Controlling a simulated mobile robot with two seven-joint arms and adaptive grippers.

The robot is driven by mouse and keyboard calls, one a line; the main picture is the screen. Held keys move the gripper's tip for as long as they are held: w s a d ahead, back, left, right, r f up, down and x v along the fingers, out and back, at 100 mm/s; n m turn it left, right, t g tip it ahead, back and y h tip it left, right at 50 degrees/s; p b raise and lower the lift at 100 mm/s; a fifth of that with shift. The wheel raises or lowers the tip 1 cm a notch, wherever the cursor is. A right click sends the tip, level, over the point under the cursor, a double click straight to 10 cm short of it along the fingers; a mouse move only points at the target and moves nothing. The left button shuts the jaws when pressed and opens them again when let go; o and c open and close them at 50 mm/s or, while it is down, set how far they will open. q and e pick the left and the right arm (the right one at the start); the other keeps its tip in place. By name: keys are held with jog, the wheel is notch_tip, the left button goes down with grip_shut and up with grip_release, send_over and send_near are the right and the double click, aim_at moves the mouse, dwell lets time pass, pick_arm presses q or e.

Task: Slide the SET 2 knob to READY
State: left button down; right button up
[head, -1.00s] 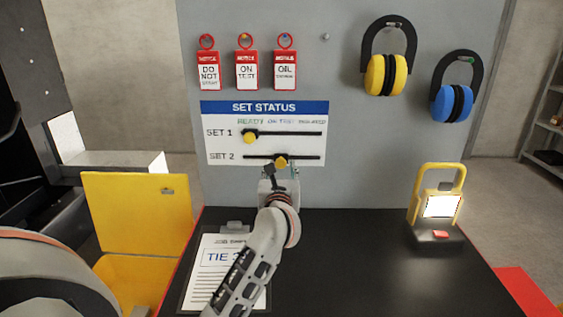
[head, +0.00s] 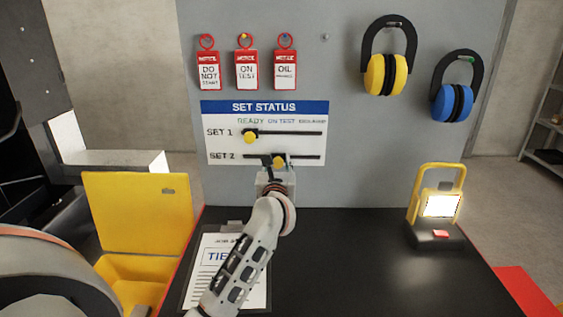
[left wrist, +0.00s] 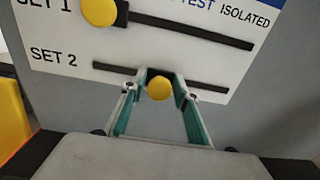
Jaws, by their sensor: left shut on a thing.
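The white SET STATUS board (head: 222,145) hangs on the grey panel, with READY, ON TEST and ISOLATED along its top. The yellow SET 2 knob (head: 279,161) sits on the lower black slot, about under ON TEST. It also shows in the left wrist view (left wrist: 159,88). My left gripper (head: 275,168) is shut on this knob, with one finger on each side in the left wrist view (left wrist: 160,92). The yellow SET 1 knob (head: 250,137) is at the left end of the upper slot, under READY. My right gripper is not in view.
Red tags (head: 246,71) and yellow (head: 387,75) and blue ear defenders (head: 453,103) hang above. A yellow work lamp (head: 438,205) stands at right on the black bench (head: 350,260). A clipboard (head: 207,262) lies under my left arm. The slot left of the SET 2 knob is clear.

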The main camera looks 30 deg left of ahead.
aim_at(251, 155)
pick_arm(q)
jog(key=s+a, duration=0.1)
jog(key=a, duration=0.1)
jog(key=s+a+p, duration=0.1)
jog(key=s+a, duration=0.2)
jog(key=a, duration=0.2)
jog(key=shift+s, duration=0.15)
jog(key=shift+a, duration=0.1)
jog(key=c, duration=1.8)
grip_release()
jog(key=shift+s+a, duration=0.1)
jog(key=shift+s+d, duration=0.4)
jog(key=v, duration=1.1)
